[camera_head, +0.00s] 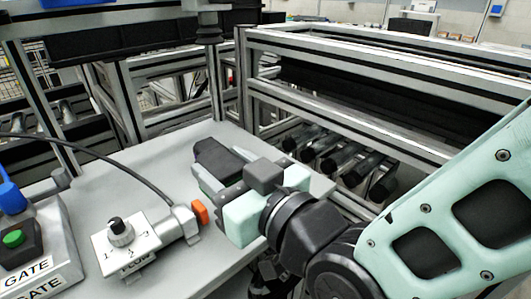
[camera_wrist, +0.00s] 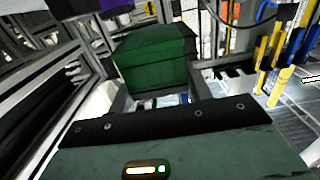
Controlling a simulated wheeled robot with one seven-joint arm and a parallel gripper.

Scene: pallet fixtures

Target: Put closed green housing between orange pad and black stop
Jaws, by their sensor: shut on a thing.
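The green housing (camera_wrist: 155,62) shows in the wrist view as a dark green box with a lid seam, just beyond my gripper. Its lid looks closed. My gripper (camera_head: 222,180) is shut on it; the fingers and contact are mostly hidden. In the head view my gripper is low over the grey table, and I cannot clearly make out the housing behind it. The orange pad (camera_head: 200,211) is on a small grey fixture, left of and nearer than my gripper. A dark block (camera_head: 214,156) lies just beyond my gripper; I cannot tell whether it is the black stop.
A white box with a knob (camera_head: 121,238) stands left of the orange pad, with a black cable (camera_head: 100,150) arching behind it. A control box with a green button (camera_head: 14,239) is at far left. A metal frame with rollers (camera_head: 340,158) borders the table at right.

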